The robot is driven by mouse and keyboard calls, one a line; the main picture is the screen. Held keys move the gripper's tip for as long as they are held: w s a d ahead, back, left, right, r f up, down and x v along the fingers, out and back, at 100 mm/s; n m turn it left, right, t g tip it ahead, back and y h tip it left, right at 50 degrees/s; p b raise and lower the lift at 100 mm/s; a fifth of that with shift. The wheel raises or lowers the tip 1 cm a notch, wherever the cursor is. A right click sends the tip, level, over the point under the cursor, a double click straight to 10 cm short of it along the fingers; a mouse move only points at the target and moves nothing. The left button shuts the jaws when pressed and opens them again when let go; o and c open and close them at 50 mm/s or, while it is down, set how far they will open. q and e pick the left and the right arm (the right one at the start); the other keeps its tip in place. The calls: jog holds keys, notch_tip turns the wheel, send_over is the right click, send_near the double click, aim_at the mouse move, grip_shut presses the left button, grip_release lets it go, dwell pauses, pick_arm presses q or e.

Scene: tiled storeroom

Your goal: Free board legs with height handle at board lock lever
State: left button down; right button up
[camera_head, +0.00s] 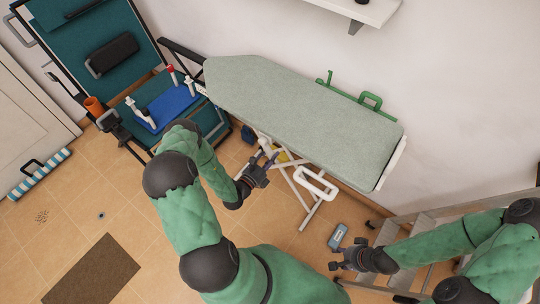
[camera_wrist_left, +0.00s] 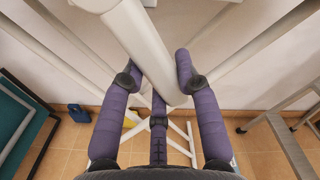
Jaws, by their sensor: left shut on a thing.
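The ironing board (camera_head: 300,115) has a grey-green top and stands along the wall in the head view. Its white crossed legs (camera_head: 308,215) show below its front edge. My left gripper (camera_head: 262,166) is under that front edge, beside the legs. In the left wrist view, the purple fingers of my left gripper (camera_wrist_left: 160,95) are closed around the lower end of a thick white bar, which looks like the height handle (camera_wrist_left: 140,40). The head view hides this grip. I cannot make out a separate lock lever. My right gripper (camera_head: 343,258) looks open and empty, low at the right.
A grey-blue box (camera_head: 338,236) lies on the floor by my right gripper. A step ladder (camera_head: 420,228) stands at the right. A teal cart (camera_head: 160,85) with a blue tray stands left of the board. A green bracket (camera_head: 370,101) is behind the board. Floor at left is mostly clear.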

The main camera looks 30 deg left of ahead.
pick_arm(q)
jog(key=c, duration=0.9)
grip_release()
jog(key=shift+d, duration=0.1)
jog(key=s, duration=0.8)
jog(key=s+a, duration=0.1)
jog(key=s, duration=0.3)
